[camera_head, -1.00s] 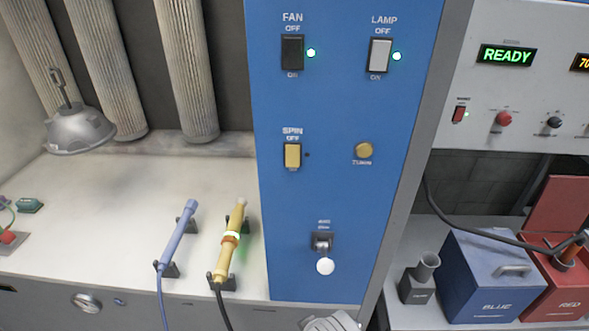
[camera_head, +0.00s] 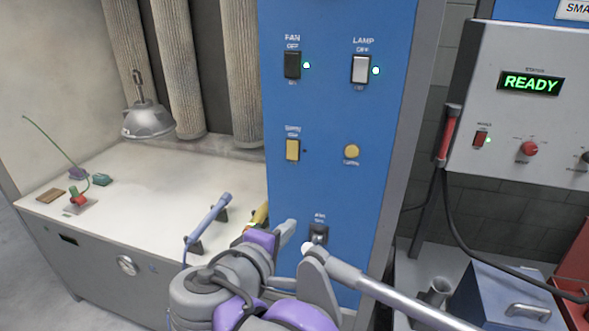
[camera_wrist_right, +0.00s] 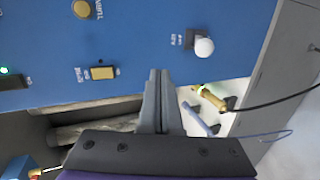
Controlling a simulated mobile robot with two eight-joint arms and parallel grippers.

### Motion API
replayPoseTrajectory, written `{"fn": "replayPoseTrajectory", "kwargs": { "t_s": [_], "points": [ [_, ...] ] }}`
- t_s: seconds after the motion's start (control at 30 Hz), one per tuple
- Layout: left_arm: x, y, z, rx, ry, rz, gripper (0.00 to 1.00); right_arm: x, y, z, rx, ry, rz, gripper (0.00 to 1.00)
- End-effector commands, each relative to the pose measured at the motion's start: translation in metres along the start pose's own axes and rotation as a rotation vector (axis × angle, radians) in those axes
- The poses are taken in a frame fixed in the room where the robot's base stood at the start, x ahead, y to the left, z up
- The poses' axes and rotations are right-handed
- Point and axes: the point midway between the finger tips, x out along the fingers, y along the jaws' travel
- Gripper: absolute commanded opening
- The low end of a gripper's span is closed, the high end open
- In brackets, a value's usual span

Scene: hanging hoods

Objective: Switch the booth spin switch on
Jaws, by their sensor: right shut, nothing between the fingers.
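The spin switch (camera_head: 292,150) is a yellow rocker on the blue panel (camera_head: 335,115), below the fan switch (camera_head: 292,65). The small indicator beside it looks dark. My right gripper (camera_head: 288,228) is in front of the panel's lower part, below the spin switch and apart from it. In the right wrist view, the shut, empty fingers (camera_wrist_right: 159,73) point toward the panel, and the spin switch (camera_wrist_right: 103,73) is to their left. My left gripper is not in view.
A white-knobbed lever (camera_wrist_right: 204,47) juts from the panel. A blue wand (camera_head: 208,222) rests on the bench at left.

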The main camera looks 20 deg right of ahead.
Motion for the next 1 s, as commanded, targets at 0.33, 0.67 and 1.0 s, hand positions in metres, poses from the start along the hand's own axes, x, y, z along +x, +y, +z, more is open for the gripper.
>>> {"fn": "replayPoseTrajectory", "kwargs": {
  "t_s": [0.33, 0.67, 1.0],
  "points": [
    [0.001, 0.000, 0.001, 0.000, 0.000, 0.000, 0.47, -0.045, 0.065, -0.043, -0.048, 0.072, 0.223, 0.00],
    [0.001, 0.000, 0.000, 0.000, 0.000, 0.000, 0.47, -0.043, 0.066, -0.043, -0.048, 0.070, 0.224, 0.00],
    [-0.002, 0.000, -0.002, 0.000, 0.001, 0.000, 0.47, 0.004, 0.077, -0.045, -0.047, 0.063, 0.224, 0.00]
  ]
}}
